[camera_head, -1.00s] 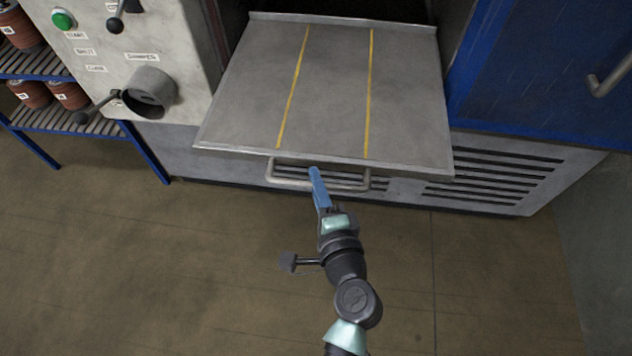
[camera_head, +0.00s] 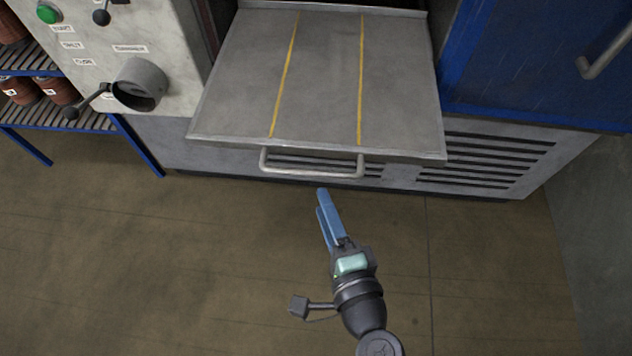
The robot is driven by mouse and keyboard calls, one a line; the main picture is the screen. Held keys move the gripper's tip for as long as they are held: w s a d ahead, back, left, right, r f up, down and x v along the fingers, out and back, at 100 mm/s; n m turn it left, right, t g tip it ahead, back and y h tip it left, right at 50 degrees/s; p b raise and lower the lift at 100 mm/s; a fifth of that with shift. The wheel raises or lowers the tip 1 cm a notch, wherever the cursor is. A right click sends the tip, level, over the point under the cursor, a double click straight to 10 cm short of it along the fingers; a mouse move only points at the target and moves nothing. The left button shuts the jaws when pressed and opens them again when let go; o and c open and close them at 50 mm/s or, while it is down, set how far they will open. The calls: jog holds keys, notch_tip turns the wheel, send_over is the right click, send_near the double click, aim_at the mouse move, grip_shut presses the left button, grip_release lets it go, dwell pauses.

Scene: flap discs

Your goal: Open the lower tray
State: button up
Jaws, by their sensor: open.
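The tray (camera_head: 325,85) is a flat grey metal sheet with two yellow lines. It sticks out of the machine's dark opening towards me. Its pale bar handle (camera_head: 312,170) hangs below the front edge and shows whole. My gripper (camera_head: 320,200), with blue fingers, is in front of and apart from the handle, over the floor. Its fingers point towards the handle and are slightly parted, with nothing between them. The inside of the opening behind the tray is mostly out of view.
A blue door (camera_head: 545,70) with a bar handle is at the right, above a vented grey panel (camera_head: 480,165). A pale control panel (camera_head: 120,50) with a green button and a crank is at the left. A shelf (camera_head: 75,122) with brown canisters stands further left. The floor in front is clear.

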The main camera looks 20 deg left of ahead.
jog(key=v, duration=0.4)
dwell(0.5)
